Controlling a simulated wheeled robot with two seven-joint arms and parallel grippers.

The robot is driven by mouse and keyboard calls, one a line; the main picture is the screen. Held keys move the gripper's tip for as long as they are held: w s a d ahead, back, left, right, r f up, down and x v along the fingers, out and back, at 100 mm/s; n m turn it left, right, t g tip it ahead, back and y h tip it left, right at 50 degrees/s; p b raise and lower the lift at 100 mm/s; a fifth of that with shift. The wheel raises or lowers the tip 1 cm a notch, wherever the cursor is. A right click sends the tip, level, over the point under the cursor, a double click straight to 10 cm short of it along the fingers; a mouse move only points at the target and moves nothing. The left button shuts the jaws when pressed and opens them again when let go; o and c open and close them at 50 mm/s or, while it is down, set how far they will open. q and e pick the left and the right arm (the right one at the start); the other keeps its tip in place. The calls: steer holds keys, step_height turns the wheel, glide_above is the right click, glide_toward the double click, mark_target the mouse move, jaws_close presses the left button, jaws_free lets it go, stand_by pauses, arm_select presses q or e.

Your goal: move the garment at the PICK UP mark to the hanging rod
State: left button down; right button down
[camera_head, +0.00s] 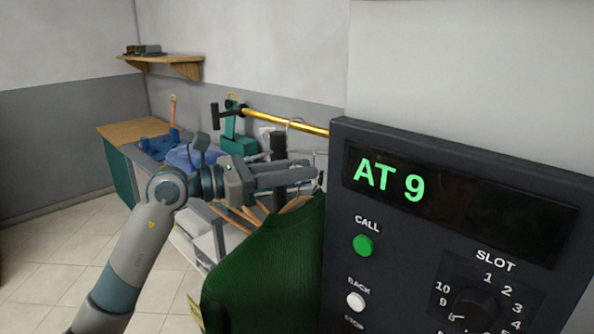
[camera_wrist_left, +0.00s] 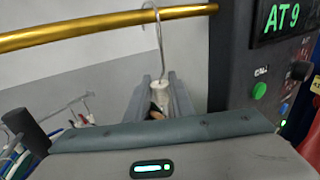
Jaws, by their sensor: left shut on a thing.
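A dark green knitted garment (camera_head: 265,260) hangs on a wooden hanger (camera_head: 298,202), partly hidden behind the control panel. My left gripper (camera_head: 312,172) is shut on the hanger's neck, just above the garment's collar. In the left wrist view the fingers (camera_wrist_left: 160,90) clasp a pale neck piece, and the metal hook (camera_wrist_left: 160,45) rises from it. The brass hanging rod (camera_head: 275,120) also shows in the left wrist view (camera_wrist_left: 90,29). The hook's top overlaps the rod near its right end; I cannot tell whether it rests on it. My right gripper is out of view.
A dark control panel (camera_head: 364,300) reading "AT 9", with a green CALL button (camera_head: 363,245) and a SLOT dial, stands close on the right. A counter (camera_head: 133,131) with folded blue cloth (camera_head: 190,157) lies behind my arm. A wall shelf (camera_head: 165,62) is at upper left.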

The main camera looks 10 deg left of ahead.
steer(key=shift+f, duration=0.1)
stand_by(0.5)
arm_select(q)
steer(key=c, duration=1.5)
jaws_free()
steer(key=shift+o, duration=0.2)
steer(key=shift+s+a+f, duration=0.1)
steer(key=shift+f, duration=0.05)
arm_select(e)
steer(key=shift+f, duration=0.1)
arm_select(q)
steer(key=shift+a+b, duration=0.15)
steer(key=shift+b, duration=0.15)
steer(key=b+v, duration=0.7)
steer(key=v, duration=1)
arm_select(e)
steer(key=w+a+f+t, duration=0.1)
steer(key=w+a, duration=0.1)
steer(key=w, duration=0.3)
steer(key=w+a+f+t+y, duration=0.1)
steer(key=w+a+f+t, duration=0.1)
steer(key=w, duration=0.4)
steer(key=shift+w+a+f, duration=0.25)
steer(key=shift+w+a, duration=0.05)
arm_select(q)
steer(key=shift+s, duration=0.15)
